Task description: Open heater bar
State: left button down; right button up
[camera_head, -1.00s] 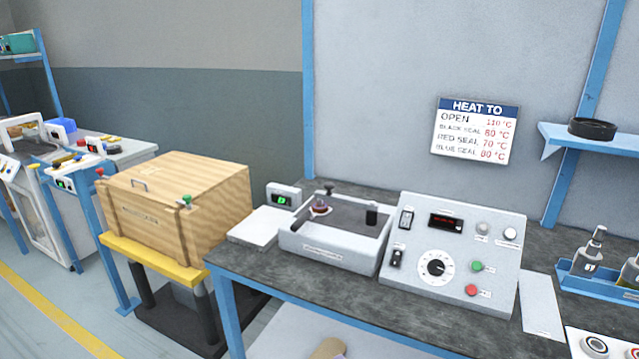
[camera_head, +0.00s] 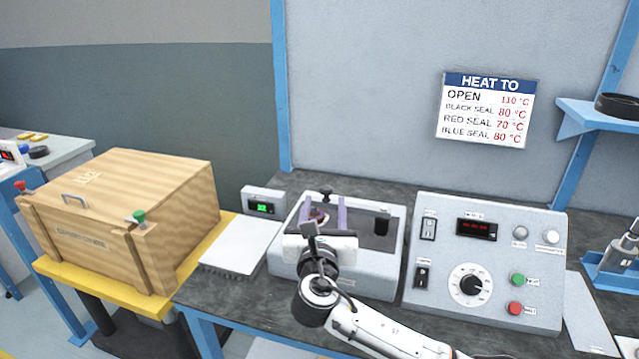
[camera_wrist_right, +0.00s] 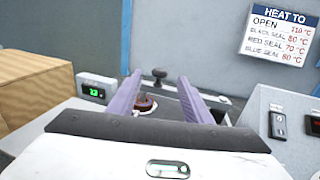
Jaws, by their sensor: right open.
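A grey machine box (camera_head: 390,268) with a dark recessed top stands on the bench. A small reddish-brown round part (camera_head: 318,217) sits in the recess. A black knob (camera_head: 326,192) is at its back edge and a black post (camera_head: 382,222) at its right. My right gripper (camera_head: 324,206) is over the left part of the box with its two purple fingers apart. In the right wrist view, the round part (camera_wrist_right: 144,104) shows between the fingers, with the black knob (camera_wrist_right: 160,77) beyond. Nothing is held. I cannot tell which part is the heater bar. My left gripper is not in view.
A control panel (camera_head: 450,285) with dial, switches and buttons stands to the right. A small green-lit display (camera_head: 264,208) and a pale flat plate (camera_head: 238,246) are to the left. A wooden crate (camera_head: 120,215) is further left. A wall sign (camera_head: 486,110) lists heating temperatures.

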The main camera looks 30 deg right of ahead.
aim_at(326, 192)
jog(key=x, duration=0.3)
jog(key=shift+d+r, duration=0.1)
jog(key=shift+d, duration=0.1)
jog(key=x, duration=0.3)
jog(key=shift+w+d, duration=0.15)
jog(key=shift+w, duration=0.15)
jog(key=shift+w+d, duration=0.15)
jog(key=shift+w, duration=0.1)
jog(key=shift+w+d, duration=0.1)
jog(key=shift+w, duration=0.05)
jog(key=c, duration=1.1)
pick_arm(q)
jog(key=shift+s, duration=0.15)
pick_arm(e)
grip_shut()
